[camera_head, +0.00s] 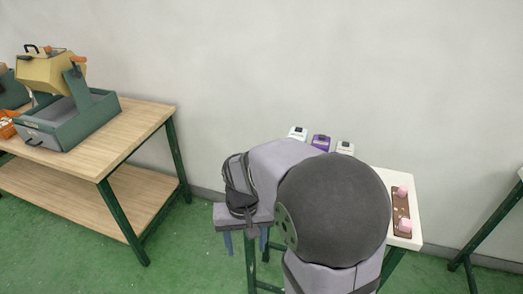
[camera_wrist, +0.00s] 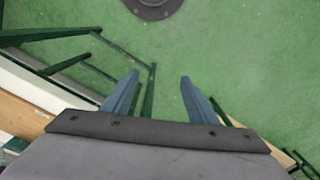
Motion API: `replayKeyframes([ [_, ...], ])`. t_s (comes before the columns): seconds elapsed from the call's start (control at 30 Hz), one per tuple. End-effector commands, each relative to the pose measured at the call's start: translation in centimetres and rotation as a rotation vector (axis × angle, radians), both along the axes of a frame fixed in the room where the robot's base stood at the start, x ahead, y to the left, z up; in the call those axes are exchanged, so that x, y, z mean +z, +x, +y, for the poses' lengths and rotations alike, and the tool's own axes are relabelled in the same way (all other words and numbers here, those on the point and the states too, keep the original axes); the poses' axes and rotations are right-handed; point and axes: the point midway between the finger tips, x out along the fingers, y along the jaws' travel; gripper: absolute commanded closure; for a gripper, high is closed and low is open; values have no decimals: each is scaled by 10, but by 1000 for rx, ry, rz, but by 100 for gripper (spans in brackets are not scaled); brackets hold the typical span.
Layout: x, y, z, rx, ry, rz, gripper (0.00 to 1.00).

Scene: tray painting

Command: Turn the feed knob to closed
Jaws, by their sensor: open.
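My gripper (camera_head: 246,242) points down over the floor, at the left end of the small white-topped table (camera_head: 377,178). Its two blue fingers also show in the wrist view (camera_wrist: 158,98), apart and with nothing between them but green floor. A tan and green machine (camera_head: 60,80) with a tilted housing, a black handle and orange parts stands on the wooden bench at the left. I cannot make out which part, if any, is the feed knob. My arm hides much of the small table.
The wooden bench (camera_head: 143,118) has green legs and a lower shelf. White, purple and pale small boxes (camera_head: 321,142) stand at the back of the small table. A brown board (camera_head: 401,211) with pink blocks lies at its right. Floor between the bench and small table is clear.

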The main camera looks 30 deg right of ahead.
Motion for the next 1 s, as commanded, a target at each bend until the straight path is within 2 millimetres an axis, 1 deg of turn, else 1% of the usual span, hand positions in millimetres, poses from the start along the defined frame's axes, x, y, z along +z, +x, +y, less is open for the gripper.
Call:
replayKeyframes([
  [0.03, 22, 20, -8, -77, 0, 1, 47],
  [0.1, 41, 47, -19, -195, 0, 1, 47],
  [0.17, 55, 68, -29, -297, 0, 2, 47],
  [0.2, 64, 82, -36, -364, 0, 3, 47],
  [0.3, 85, 114, -56, -533, 0, 4, 47],
  [0.4, 104, 143, -77, -700, 0, 5, 47],
  [0.5, 120, 166, -97, -858, 0, 4, 47],
  [0.6, 131, 184, -116, -995, 0, 3, 47],
  [0.73, 141, 199, -135, -1128, 1, 2, 47],
  [0.9, 145, 207, -147, -1221, 0, 1, 47],
  [1.0, 146, 209, -149, -1238, 1, 1, 47],
])
